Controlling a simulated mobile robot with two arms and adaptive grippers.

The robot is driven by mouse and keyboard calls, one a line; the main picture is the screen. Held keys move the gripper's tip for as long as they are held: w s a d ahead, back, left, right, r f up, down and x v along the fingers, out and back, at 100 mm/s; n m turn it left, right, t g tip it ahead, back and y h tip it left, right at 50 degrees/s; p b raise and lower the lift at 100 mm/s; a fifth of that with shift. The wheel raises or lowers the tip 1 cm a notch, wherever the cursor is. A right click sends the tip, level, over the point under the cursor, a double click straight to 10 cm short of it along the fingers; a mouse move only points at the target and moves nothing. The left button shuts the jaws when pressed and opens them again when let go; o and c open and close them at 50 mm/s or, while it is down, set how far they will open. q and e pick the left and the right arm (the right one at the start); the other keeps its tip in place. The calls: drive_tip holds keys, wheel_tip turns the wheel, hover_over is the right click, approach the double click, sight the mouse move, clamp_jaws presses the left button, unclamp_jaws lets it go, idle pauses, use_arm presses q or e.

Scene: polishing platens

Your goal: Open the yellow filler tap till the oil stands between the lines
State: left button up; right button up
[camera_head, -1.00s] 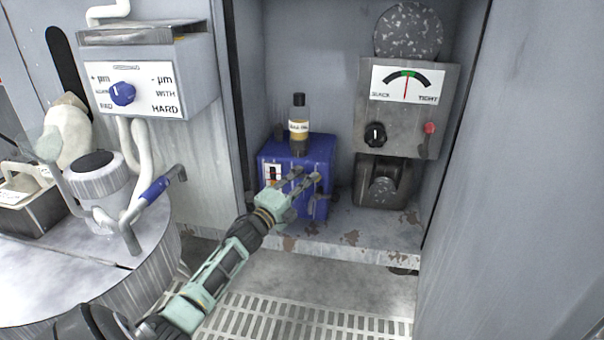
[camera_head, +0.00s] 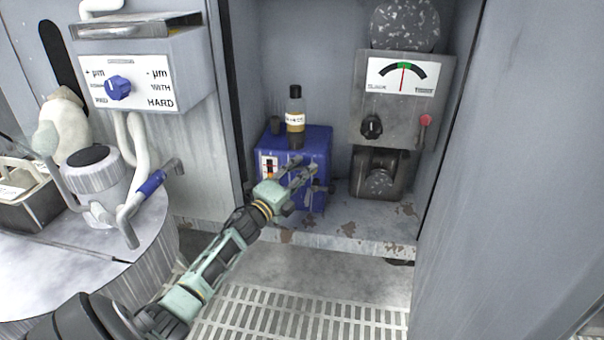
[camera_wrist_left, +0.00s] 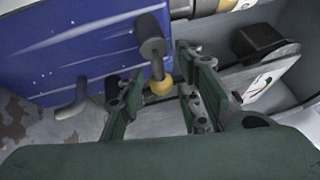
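The blue box (camera_head: 318,143) stands on the cabinet shelf with an oil bottle (camera_head: 295,108) on top. A small white sight panel (camera_head: 269,168) is on its front; the oil level and lines are too small to read. In the left wrist view, a yellow ball-shaped knob (camera_wrist_left: 161,87), likely the filler tap, sits at the end of a dark stem below a dark cylinder. My left gripper (camera_head: 305,168) is at the box's front right. In the wrist view its open fingers (camera_wrist_left: 163,82) lie either side of the knob; contact is unclear. My right gripper is out of view.
A grey gauge unit (camera_head: 388,110) with a black knob and a red lever stands right of the box. A bent pipe (camera_wrist_left: 73,98) sticks out left of the knob. The cabinet wall (camera_head: 500,170) bounds the right. A round grey table (camera_head: 110,250) is at left.

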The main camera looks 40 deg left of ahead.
use_arm(q)
drive_tip(key=s+f, duration=0.2)
drive_tip(key=s, duration=1)
drive_tip(key=shift+d, duration=0.15)
drive_tip(key=shift+w, duration=0.1)
